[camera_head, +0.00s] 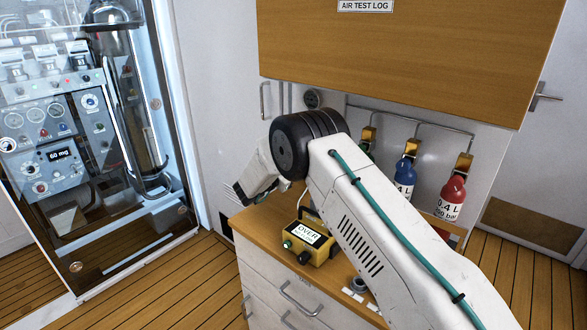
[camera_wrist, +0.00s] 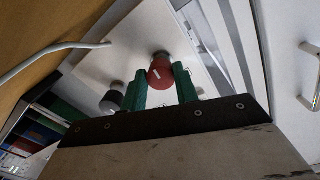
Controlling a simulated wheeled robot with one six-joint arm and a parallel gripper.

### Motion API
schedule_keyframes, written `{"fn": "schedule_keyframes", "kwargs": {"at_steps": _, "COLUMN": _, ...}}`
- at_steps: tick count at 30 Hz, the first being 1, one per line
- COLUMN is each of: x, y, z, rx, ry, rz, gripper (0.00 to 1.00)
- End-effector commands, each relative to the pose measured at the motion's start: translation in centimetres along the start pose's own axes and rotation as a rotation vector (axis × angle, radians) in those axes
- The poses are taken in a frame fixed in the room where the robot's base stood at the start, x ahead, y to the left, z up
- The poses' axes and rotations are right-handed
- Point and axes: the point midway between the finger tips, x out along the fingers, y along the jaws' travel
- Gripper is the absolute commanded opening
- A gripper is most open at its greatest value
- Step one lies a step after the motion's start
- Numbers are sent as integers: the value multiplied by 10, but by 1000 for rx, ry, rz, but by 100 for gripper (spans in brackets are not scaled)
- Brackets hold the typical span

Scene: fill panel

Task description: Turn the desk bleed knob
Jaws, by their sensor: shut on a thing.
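In the wrist view a red knob (camera_wrist: 161,72) with a white pointer line stands out from a pale panel (camera_wrist: 142,30). My gripper (camera_wrist: 162,82) has its two green fingers on either side of the knob, shut on it. The pointer line looks slightly tilted in that view. In the head view my gripper's white body shows left of the black wrist joint, beside the desk's left end. The fingertips and the red knob are hidden there.
A dark knob (camera_wrist: 112,98) sits beside the red one. The wooden desk top (camera_head: 247,217) carries a yellow box marked OVER (camera_head: 309,236). Blue (camera_head: 404,172) and red (camera_head: 453,190) bottles hang behind my arm. An overhead cabinet (camera_head: 400,45) is above; a glass-fronted panel (camera_head: 75,245) stands left.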

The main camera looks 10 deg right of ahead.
Motion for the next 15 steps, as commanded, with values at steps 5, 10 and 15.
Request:
{"fn": "schedule_keyframes", "kwargs": {"at_steps": 5, "x": -2, "y": 2, "z": 3, "rx": -4, "ry": -3, "rz": 1, "gripper": 46}}
{"fn": "schedule_keyframes", "kwargs": {"at_steps": 10, "x": 0, "y": 2, "z": 1, "rx": -2, "ry": -2, "rz": 1, "gripper": 51}}
{"fn": "schedule_keyframes", "kwargs": {"at_steps": 15, "x": -2, "y": 1, "z": 1, "rx": -1, "ry": -1, "rz": 1, "gripper": 51}}
